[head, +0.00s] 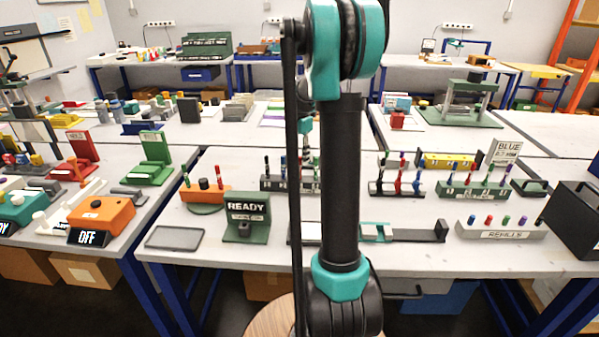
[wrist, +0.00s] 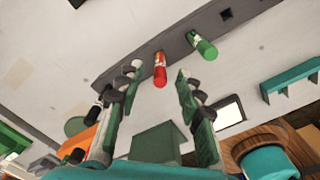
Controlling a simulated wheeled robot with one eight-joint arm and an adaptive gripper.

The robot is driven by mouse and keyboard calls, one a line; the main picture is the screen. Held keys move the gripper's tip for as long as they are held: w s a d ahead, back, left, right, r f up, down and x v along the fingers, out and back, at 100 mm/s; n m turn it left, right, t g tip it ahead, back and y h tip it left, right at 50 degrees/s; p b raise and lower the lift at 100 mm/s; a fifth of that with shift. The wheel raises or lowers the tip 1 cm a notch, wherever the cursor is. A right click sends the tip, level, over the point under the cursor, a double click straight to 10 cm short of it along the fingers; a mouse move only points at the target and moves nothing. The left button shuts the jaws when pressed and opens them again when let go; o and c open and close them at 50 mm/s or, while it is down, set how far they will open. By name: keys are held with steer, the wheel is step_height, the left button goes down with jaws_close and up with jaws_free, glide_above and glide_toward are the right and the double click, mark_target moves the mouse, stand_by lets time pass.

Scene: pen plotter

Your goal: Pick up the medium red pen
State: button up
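A red pen (wrist: 160,70) stands in a dark grey rack (wrist: 178,42) in the wrist view. A green pen (wrist: 202,46) stands to its right in the same rack. My gripper (wrist: 157,82) is open, with one finger on each side of the red pen and visible gaps between. It holds nothing. The left finger hides part of the rack. In the head view, my arm hides most of the gripper and part of the pen rack (head: 272,185). I cannot read a size label on the red pen.
A green READY box (head: 247,217) stands in front of the rack, and an orange pen stand (head: 205,196) to its left. Other pen racks (head: 395,187) and a refills block (head: 500,230) stand to the right. A flat grey tray (head: 175,237) lies at front left.

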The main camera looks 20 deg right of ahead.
mark_target(300, 164)
step_height(300, 164, down, 5)
steer(key=shift+r, duration=0.1)
steer(key=shift+c, duration=0.4)
jaws_close()
